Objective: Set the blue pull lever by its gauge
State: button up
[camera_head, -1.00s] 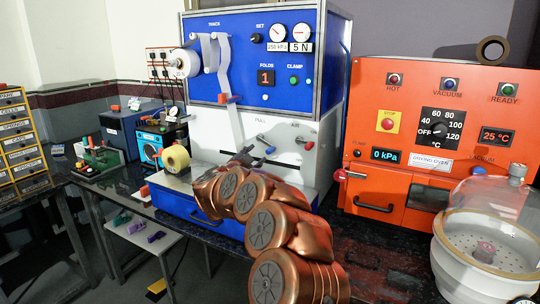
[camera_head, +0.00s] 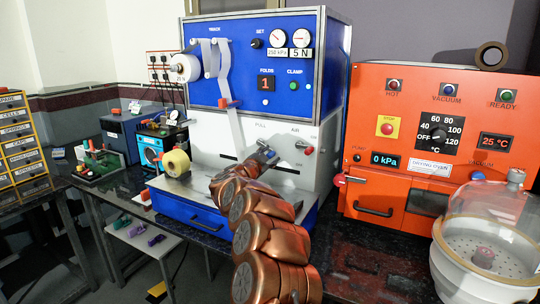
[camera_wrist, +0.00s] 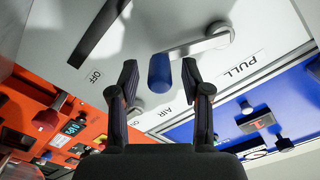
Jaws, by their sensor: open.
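The blue pull lever (camera_wrist: 159,72) shows in the wrist view as a blue grip on a grey arm that runs to a pivot beside the PULL label. My gripper (camera_wrist: 159,66) is open, with one finger on each side of the blue grip in the picture. Gaps show on both sides; I cannot tell how deep the grip sits between the fingers. The dial marked 5 N (camera_head: 301,37) is on the blue panel above.
A dial marked 250 kPa (camera_head: 278,38) sits left of it. A red-tipped lever (camera_head: 308,150) by the AIR label is close to the right of my gripper. The orange oven (camera_head: 385,110) and a clear-domed vessel (camera_head: 490,240) stand right. A yellow roll (camera_head: 175,163) stands left.

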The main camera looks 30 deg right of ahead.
jog(key=shift+w+d, duration=0.15)
jog(key=shift+d, duration=0.15)
jog(key=shift+c, duration=0.3)
grip_shut()
